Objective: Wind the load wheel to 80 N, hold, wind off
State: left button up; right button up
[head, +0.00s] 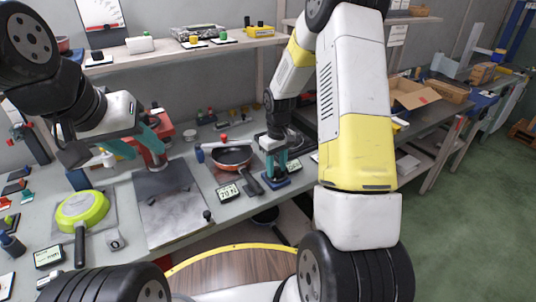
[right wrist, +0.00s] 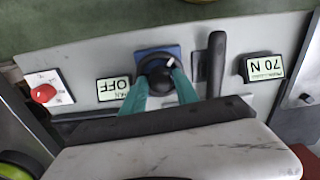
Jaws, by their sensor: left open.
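The load wheel (right wrist: 157,72) is a black knob with a white mark, on a blue base (head: 276,182). My right gripper (right wrist: 161,77) has its teal fingers on both sides of the wheel and looks shut on it; it also shows in the head view (head: 272,152). The load display (right wrist: 265,67) reads 70 N; it also shows in the head view (head: 229,192). An orange-red pan (head: 232,154) lies beside the wheel, its black handle (right wrist: 216,60) between wheel and display. My left gripper (head: 140,143) is open and empty, in front of a red device (head: 161,122).
A second display (right wrist: 114,88) reads OFF. A red button (right wrist: 43,93) sits on a white plate. A green pan (head: 84,209) lies at the left, beside a grey plate (head: 168,215). A curved wooden surface with a yellow rim (head: 215,250) is in front of the bench.

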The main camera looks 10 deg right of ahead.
aim_at(277, 168)
grip_shut()
jog(key=m, duration=0.5)
jog(key=shift+o, duration=2.4)
grip_release()
jog(key=shift+r, duration=3.95)
